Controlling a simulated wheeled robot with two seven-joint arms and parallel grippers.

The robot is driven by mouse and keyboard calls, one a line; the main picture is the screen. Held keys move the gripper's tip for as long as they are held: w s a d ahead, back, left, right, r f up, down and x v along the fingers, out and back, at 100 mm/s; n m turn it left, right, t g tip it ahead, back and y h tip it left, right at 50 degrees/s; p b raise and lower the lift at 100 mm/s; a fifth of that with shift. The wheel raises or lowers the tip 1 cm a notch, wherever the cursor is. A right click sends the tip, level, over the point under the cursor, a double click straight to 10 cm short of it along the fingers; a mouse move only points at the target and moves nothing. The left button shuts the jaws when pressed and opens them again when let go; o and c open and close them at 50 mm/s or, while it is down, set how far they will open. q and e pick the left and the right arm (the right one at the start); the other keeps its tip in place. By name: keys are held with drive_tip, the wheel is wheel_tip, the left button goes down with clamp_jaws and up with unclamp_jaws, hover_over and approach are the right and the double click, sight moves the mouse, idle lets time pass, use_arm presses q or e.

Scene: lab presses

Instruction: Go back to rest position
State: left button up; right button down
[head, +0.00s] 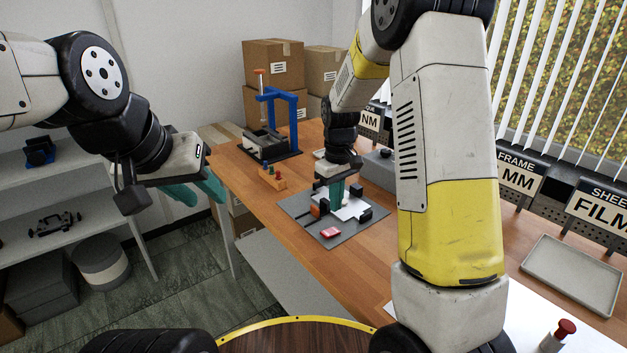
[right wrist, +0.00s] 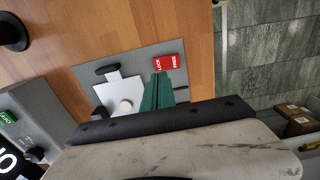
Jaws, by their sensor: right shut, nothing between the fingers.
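My left gripper (head: 206,192), with teal fingers, hangs in the air at the left of the head view, away from the table. The gap between its fingers does not show clearly. My right gripper (head: 338,198) points down over a grey plate (head: 300,206) on the table. Its teal fingers are together and empty, and they also show in the right wrist view (right wrist: 160,82). Whether the fingertips touch anything is not clear.
A blue press (head: 282,100) stands at the back, with a small orange rack (head: 271,178) nearer. A grey tray (head: 572,273) and a red-topped button (head: 565,328) lie at right. Shelves (head: 70,170) stand at left.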

drive_tip(key=s+d+r+m+t+y, duration=0.2)
drive_tip(key=s+r+m+t, duration=0.4)
drive_tip(key=s+r, duration=1.3)
drive_tip(key=s+d, duration=0.1)
drive_tip(key=s, duration=0.3)
drive_tip(key=shift+r, duration=0.2)
